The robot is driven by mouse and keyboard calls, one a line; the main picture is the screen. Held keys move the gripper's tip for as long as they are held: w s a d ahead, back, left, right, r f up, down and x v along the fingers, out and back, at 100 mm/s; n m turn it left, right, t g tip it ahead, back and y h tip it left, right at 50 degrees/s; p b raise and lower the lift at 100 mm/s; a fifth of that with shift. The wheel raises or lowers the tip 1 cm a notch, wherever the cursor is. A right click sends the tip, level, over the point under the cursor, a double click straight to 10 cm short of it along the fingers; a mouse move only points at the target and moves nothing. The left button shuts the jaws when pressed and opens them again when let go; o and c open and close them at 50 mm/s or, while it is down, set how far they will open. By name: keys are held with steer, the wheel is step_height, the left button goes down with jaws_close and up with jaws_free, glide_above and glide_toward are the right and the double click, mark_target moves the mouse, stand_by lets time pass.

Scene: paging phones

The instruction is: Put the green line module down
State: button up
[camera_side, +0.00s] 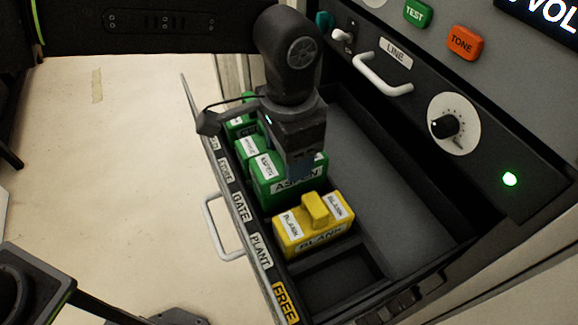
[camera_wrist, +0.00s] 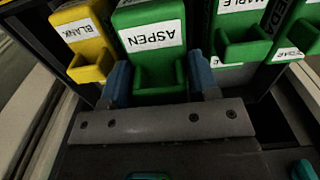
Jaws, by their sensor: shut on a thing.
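The green line module labelled ASPEN (camera_side: 288,187) is at the drawer's second-nearest occupied place, beside the GATE label. My gripper (camera_side: 301,168) is above it, pointing down. In the wrist view the blue finger pads of my gripper (camera_wrist: 160,78) stand on either side of the ASPEN module's (camera_wrist: 150,38) handle end, shut on it. The module looks upright and in line with its neighbours. I cannot tell whether it rests on the drawer floor or hangs slightly above it.
A yellow BLANK module (camera_side: 316,222) stands close in front, by the PLANT label (camera_side: 260,250). The compartment by the FREE label (camera_side: 286,303) is empty. More green modules (camera_side: 247,147) stand behind. The panel with the handle (camera_side: 383,75) and knob (camera_side: 446,126) rises at right.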

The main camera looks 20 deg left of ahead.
steer(key=shift+f, duration=1.8)
steer(key=shift+f, duration=0.15)
steer(key=o, duration=1.4)
step_height(320, 180, up, 11)
steer(key=shift+r, duration=0.65)
